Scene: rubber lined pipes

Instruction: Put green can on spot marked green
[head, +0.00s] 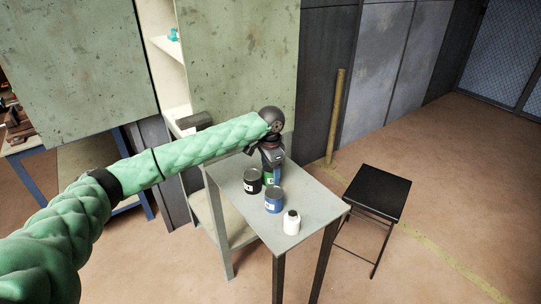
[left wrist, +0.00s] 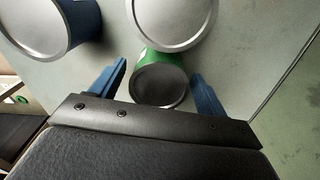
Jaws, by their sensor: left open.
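The green can (head: 268,179) stands on the small grey table (head: 316,203), mostly hidden behind my left gripper (head: 270,162) in the head view. In the left wrist view the green can (left wrist: 160,80), with a grey round end, sits between the two blue fingers of my left gripper (left wrist: 156,88). The fingers are open, with a gap on each side of the can. A small green mark (left wrist: 20,99) shows at the left edge of the left wrist view; I cannot tell whether it is the marked spot. My right gripper is not in view.
A black stool (head: 377,191) stands to the right. A green cabinet (head: 235,65) rises behind the table. The table's right part is clear.

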